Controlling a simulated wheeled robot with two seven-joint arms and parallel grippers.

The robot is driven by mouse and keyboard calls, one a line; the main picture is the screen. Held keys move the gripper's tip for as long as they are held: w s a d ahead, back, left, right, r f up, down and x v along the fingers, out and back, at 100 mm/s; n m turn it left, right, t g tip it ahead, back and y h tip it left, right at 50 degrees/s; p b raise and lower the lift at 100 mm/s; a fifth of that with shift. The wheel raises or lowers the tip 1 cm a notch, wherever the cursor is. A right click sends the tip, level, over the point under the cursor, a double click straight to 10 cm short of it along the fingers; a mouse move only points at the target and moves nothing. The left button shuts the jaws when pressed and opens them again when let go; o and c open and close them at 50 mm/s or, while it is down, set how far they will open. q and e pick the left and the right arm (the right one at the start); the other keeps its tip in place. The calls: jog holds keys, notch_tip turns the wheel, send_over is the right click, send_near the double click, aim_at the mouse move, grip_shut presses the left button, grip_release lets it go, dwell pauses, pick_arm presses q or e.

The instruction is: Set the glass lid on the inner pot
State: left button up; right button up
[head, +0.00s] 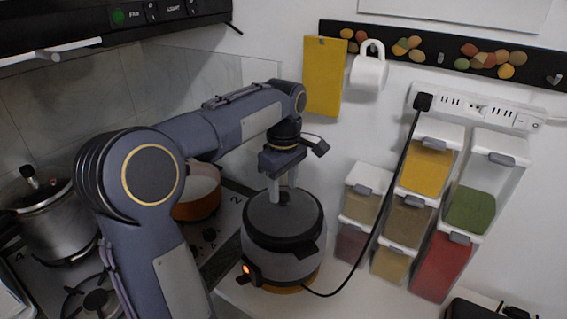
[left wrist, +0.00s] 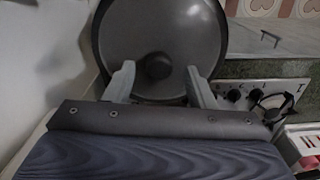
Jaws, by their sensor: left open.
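A dark round lid (head: 262,216) with a black rim and a central knob sits flat on top of a grey electric pot (head: 278,262) on the counter. The inner pot cannot be seen under it. The lid (left wrist: 145,30) also shows in the left wrist view, with its knob (left wrist: 158,67) in the middle. My left gripper (head: 283,198) points down over the lid. In the left wrist view its open fingers (left wrist: 157,76) stand on either side of the knob, with a gap on both sides. My right gripper is not in view.
A black cord runs from the pot to the wall power strip (head: 480,108). Spice dispensers (head: 405,218) stand close on the right. An orange pot (head: 196,192) and a steel pot (head: 50,228) stand on the stove at left. Some counter right of the pot is clear.

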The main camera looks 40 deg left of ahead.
aim_at(284, 195)
pick_arm(q)
notch_tip(284, 195, up, 9)
jog(key=s+d+f+m+t+h, duration=0.2)
jog(key=s+d+f+m, duration=0.5)
jog(key=s+m, duration=0.1)
jog(key=s+d+f+m+t+h, duration=0.1)
jog(key=s+d+f+m+t, duration=0.2)
jog(key=s+d+f+m, duration=0.5)
jog(key=s, duration=0.3)
jog(key=shift+s+d+f+t+h+p, duration=0.2)
jog(key=shift+t+h+p, duration=0.1)
jog(key=shift+h+p, duration=0.1)
